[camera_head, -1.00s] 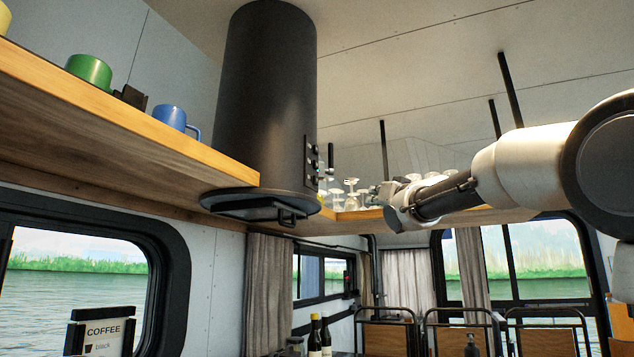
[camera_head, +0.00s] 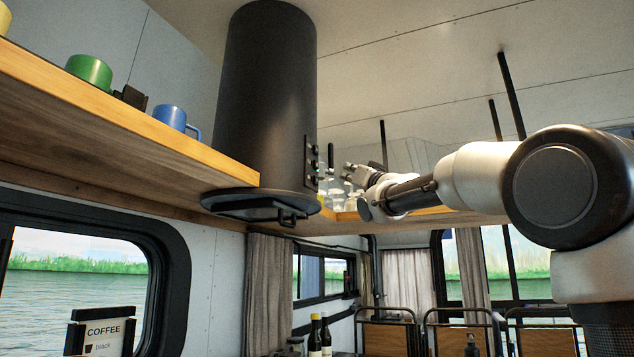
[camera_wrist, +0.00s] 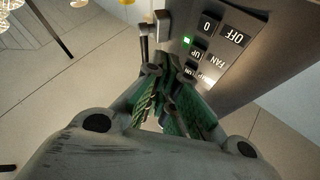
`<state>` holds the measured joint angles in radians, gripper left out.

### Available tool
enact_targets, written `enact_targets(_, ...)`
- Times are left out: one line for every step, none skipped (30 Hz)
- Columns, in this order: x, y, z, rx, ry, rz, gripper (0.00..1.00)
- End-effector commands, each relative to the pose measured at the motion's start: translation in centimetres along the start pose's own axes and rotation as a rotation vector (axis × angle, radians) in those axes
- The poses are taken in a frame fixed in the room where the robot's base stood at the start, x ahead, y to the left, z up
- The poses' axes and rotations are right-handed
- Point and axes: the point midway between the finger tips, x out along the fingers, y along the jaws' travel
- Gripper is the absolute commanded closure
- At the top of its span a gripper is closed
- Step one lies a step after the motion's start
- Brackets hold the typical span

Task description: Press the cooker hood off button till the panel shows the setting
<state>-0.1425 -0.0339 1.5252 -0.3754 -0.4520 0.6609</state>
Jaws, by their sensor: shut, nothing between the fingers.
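The black cylindrical cooker hood (camera_head: 265,100) hangs from the ceiling. Its narrow control panel (camera_head: 312,162) faces right in the head view. In the wrist view the panel (camera_wrist: 232,62) appears turned, with dark tiles reading OFF (camera_wrist: 237,38), 0 (camera_wrist: 208,25), FAN (camera_wrist: 217,60) and UP (camera_wrist: 196,50). A small green light (camera_wrist: 188,40) is lit beside them. My gripper (camera_head: 350,170) is shut and empty, just right of the panel. In the wrist view its green-padded fingers (camera_wrist: 176,80) overlap the panel's lower tiles, partly hiding one; contact cannot be told.
A wooden shelf (camera_head: 110,125) with a green mug (camera_head: 90,72) and a blue mug (camera_head: 170,117) runs left of the hood. The hood's wide rim (camera_head: 235,203) juts out below the panel. Open air lies below my arm.

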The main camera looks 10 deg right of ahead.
Motion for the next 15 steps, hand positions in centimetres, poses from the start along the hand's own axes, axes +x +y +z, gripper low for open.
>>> enact_targets(0.6,-0.4,0.4,0.002,0.0,-0.002,1.0)
enact_targets(0.9,-0.7,0.6,0.002,0.001,-0.002,1.0)
enact_targets(1.3,-1.0,1.0,0.003,0.0,-0.002,1.0)
enact_targets(1.6,-1.2,1.2,0.001,0.0,-0.002,1.0)
enact_targets(1.9,-1.4,1.4,0.003,0.0,-0.002,1.0)
enact_targets(2.2,-1.7,1.7,0.002,-0.001,-0.003,1.0)
enact_targets(2.5,-1.9,1.8,0.002,0.0,-0.002,1.0)
enact_targets(2.7,-2.0,1.9,0.0,0.0,-0.001,1.0)
enact_targets(3.0,-2.1,2.2,0.001,-0.001,0.0,1.0)
enact_targets(3.2,-2.3,2.4,0.001,-0.001,-0.001,1.0)
enact_targets(3.4,-2.5,2.5,0.001,0.0,-0.001,1.0)
enact_targets(3.6,-2.6,2.6,0.001,0.0,-0.001,1.0)
enact_targets(3.7,-2.7,2.6,0.0,0.001,-0.001,1.0)
enact_targets(3.8,-2.7,2.7,0.0,0.0,0.0,1.0)
enact_targets(3.9,-2.8,2.8,0.0,0.0,0.0,1.0)
